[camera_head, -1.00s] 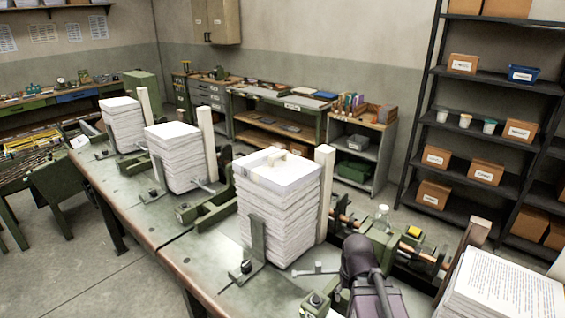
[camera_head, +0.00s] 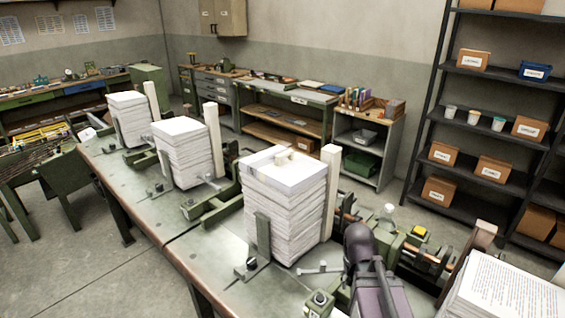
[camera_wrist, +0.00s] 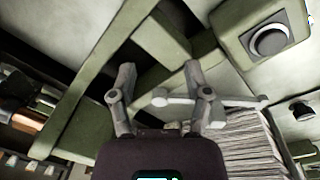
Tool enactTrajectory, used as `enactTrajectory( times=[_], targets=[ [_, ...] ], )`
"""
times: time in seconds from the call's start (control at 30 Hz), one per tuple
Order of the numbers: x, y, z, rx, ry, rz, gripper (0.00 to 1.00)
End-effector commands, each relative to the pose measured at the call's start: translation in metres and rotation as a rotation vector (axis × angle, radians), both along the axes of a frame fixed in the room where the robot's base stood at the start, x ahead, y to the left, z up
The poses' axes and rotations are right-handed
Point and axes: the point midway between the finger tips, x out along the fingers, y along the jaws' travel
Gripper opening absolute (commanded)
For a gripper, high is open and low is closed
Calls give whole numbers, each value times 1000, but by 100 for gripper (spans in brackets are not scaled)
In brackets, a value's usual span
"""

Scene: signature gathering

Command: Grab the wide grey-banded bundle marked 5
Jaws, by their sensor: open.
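Three tall stacks of white paper stand in a row along the bench in the head view: a near one (camera_head: 285,205), a middle one (camera_head: 183,150) and a far one (camera_head: 130,118). The near stack has a pale block (camera_head: 285,157) and a faint greyish strip on its top. I cannot read a 5 or tell a wide grey-banded bundle on any of them. My gripper (camera_wrist: 158,72) is open and empty in the wrist view, with green metal parts beyond its fingers. A paper stack (camera_wrist: 245,148) shows at the lower right there.
Upright pale posts (camera_head: 329,190) and green clamp fittings stand beside the stacks on the bench (camera_head: 185,235). A printed paper stack (camera_head: 505,290) is at the right front. A dark shelf rack (camera_head: 475,125) stands behind.

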Motion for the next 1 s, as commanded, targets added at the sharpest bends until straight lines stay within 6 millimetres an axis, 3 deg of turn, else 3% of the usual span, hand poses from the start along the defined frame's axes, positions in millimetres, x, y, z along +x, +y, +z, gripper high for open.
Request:
enactTrajectory(
  times=[0.03, 0.47, 1.0],
  targets=[
    [7, 4, 17, -22, -3, 46, 63],
    [59, 45, 112, -297, -12, 565, 63],
    [113, 118, 232, -658, 56, 1153, 63]
  ],
)
